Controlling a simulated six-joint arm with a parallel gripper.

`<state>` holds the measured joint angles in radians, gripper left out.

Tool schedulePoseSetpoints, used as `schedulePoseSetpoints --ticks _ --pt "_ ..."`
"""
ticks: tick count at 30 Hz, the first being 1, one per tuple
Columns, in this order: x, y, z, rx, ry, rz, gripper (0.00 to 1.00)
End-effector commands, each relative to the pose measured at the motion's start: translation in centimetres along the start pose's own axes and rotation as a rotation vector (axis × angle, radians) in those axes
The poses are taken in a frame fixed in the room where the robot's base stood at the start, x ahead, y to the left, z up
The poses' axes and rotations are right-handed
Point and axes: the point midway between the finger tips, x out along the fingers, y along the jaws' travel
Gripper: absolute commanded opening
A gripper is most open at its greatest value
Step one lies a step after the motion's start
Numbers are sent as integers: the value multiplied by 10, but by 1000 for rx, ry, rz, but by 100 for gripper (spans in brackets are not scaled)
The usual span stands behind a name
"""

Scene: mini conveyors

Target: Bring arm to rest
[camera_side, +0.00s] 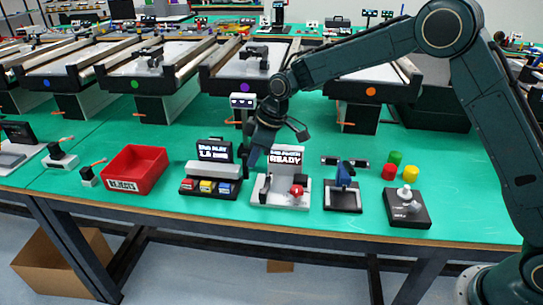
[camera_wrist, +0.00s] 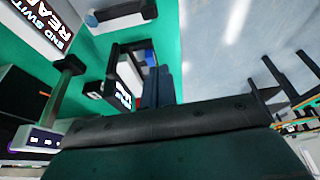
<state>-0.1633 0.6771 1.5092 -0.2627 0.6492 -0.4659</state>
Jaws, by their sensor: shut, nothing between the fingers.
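My gripper (camera_side: 253,158) is shut and empty in the side view. It points down above the green table (camera_side: 200,125), between a display unit with coloured buttons (camera_side: 210,186) and a white station with a READY screen (camera_side: 285,157). I cannot tell whether it touches either one. In the wrist view the dark blue fingers of my gripper (camera_wrist: 157,86) show close together, with nothing seen between them. Part of the READY screen (camera_wrist: 48,30) shows at the upper left there.
A red rejects bin (camera_side: 137,170) stands left. Mini conveyors (camera_side: 165,62) line the back. The table's front edge (camera_side: 300,227) is close.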

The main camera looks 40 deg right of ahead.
Motion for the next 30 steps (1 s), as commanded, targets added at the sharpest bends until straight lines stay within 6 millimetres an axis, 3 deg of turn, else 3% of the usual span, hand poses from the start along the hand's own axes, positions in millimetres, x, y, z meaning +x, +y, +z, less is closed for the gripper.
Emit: schedulePoseSetpoints --ticks 5,14,21,30 --pt "-18 -1 4 20 3 13 0" --pt "-87 -10 25 110 11 62 0" --pt "-144 -26 55 202 19 108 0" --pt "-204 -52 100 318 34 163 0"
